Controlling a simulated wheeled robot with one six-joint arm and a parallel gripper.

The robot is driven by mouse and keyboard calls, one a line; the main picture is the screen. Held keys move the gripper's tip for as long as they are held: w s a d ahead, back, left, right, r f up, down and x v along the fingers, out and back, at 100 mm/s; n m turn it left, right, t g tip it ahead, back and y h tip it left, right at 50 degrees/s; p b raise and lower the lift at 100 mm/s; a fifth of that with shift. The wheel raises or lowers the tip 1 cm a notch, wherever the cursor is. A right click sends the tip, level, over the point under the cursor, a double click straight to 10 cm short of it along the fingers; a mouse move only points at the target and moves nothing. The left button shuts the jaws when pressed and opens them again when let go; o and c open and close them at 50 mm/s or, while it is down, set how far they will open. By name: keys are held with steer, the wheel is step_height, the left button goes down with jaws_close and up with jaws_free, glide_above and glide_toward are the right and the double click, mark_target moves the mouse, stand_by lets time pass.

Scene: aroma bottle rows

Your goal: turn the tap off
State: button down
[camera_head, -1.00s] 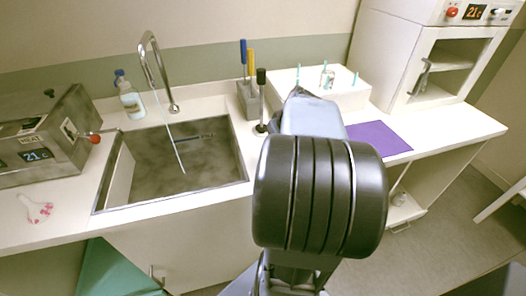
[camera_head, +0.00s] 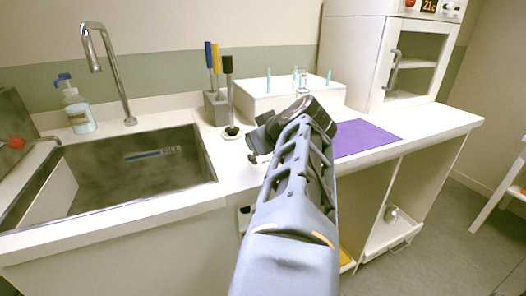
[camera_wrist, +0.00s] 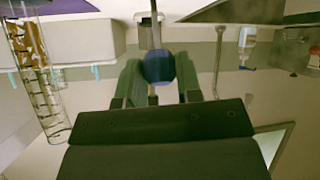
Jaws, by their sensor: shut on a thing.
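The tap (camera_head: 105,70) is a tall chrome gooseneck behind the sink (camera_head: 205,195). No stream shows under its spout in the head view. Its upright pipe also shows in the wrist view (camera_wrist: 219,60), which looks upside down. My gripper (camera_head: 262,138) is right of the sink, near the counter's front part. In the wrist view my gripper (camera_wrist: 158,88) is shut on a round blue knob (camera_wrist: 158,66), with a finger on either side. A thin stem (camera_wrist: 156,35) runs from the knob to a pale mount. In the head view my arm and gripper hide the knob.
A soap bottle (camera_head: 77,108) stands left of the tap. A holder (camera_head: 216,107) with blue and yellow tools and a black-topped upright piece (camera_head: 230,95) stand right of the sink. Behind my gripper are a white box (camera_head: 275,97), a purple mat (camera_head: 366,137) and a white cabinet (camera_head: 412,60).

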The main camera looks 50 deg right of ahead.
steer(key=shift+s+b, duration=0.1)
steer(key=shift+b, duration=0.25)
steer(key=c, duration=0.8)
jaws_free()
